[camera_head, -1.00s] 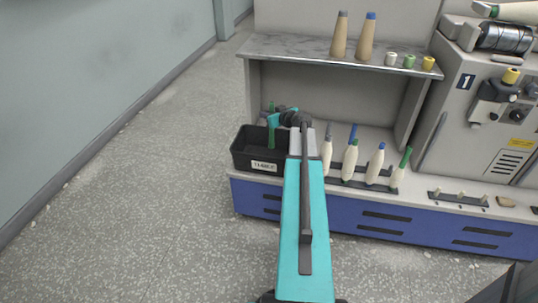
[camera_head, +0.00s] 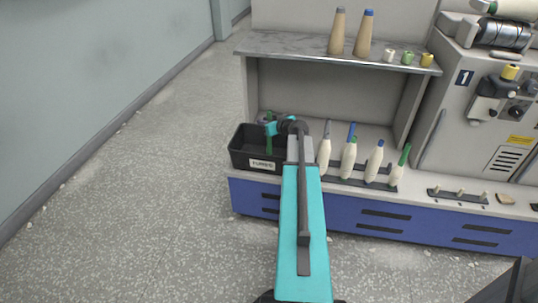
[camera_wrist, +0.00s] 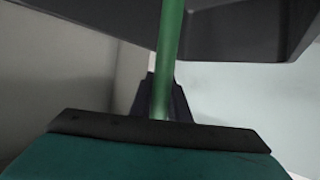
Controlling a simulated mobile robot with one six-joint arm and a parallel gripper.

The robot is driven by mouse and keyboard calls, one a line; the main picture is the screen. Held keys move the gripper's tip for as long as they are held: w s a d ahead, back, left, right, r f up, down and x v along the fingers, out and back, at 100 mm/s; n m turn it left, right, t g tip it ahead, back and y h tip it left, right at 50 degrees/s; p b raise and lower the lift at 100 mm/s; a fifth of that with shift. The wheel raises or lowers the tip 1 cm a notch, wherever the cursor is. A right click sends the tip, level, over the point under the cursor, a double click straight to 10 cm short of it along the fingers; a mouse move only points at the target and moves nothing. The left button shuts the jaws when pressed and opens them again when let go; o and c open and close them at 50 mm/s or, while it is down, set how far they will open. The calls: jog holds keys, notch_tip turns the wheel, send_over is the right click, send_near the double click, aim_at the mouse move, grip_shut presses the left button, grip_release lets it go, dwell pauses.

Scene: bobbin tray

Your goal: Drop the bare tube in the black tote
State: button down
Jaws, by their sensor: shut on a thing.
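The bare green tube (camera_head: 269,143) is upright in my gripper (camera_head: 268,129). In the head view its lower part shows against the inside of the black tote (camera_head: 243,160), below the rim line; whether it touches the floor of the tote I cannot tell. In the wrist view my gripper (camera_wrist: 162,100) is shut on the green tube (camera_wrist: 170,50), and the dark wall of the black tote (camera_wrist: 240,32) fills the top. The tote stands at the left end of the bench, with a white label on its front. My arm partly covers its right side.
Several wound bobbins (camera_head: 349,157) stand upright on dark rails right of the tote. A shelf (camera_head: 300,47) overhangs behind, with two tan cones (camera_head: 364,35) and small spools. A grey machine (camera_head: 480,110) stands at right. The floor at left is clear.

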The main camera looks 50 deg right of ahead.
jog(key=shift+f, duration=0.65)
jog(key=c, duration=1.6)
grip_release()
jog(key=shift+s, duration=0.1)
jog(key=shift+p+v, duration=0.4)
jog(key=shift+v, duration=6.45)
jog(key=shift+a, duration=0.1)
